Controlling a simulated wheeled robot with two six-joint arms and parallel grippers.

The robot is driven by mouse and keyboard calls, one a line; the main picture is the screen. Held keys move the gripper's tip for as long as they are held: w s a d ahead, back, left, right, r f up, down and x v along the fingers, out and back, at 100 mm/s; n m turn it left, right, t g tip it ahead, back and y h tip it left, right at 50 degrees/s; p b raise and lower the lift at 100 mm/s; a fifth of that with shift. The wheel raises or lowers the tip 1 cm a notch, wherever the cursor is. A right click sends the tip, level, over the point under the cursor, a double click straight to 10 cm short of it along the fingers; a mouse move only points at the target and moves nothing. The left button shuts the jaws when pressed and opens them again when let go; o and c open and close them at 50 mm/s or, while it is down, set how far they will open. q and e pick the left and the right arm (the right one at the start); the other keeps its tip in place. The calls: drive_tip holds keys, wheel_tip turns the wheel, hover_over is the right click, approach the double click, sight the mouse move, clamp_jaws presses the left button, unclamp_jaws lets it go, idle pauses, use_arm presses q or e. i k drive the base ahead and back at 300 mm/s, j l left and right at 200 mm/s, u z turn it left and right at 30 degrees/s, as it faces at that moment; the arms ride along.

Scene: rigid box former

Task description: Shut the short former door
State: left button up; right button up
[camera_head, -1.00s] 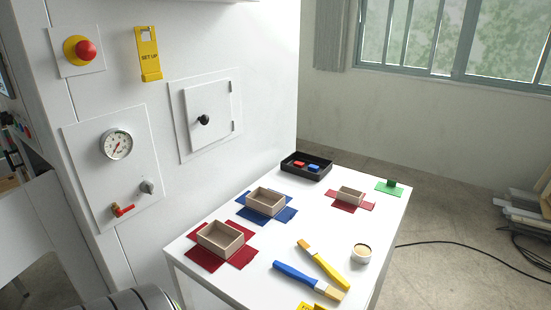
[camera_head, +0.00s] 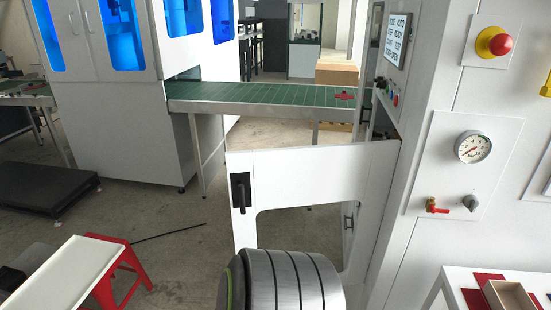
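The former door (camera_head: 310,172) is a white panel with a cut-out below its upper rail. It stands open, swung out to the left from the white machine body (camera_head: 448,150). A black handle (camera_head: 240,192) sits on its free left edge, and a dark hinge (camera_head: 348,215) shows near the machine side. My grey banded arm part covers the lower part of the door at the bottom middle. Neither of my grippers is in view.
A green conveyor (camera_head: 260,95) runs behind the door. A white-topped red stand (camera_head: 70,268) is at the lower left. A white table (camera_head: 455,275) with a small wooden box (camera_head: 508,295) is at the lower right. Floor left of the door is mostly clear.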

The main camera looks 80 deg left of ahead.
sight(259, 180)
drive_tip(key=u, duration=2.4)
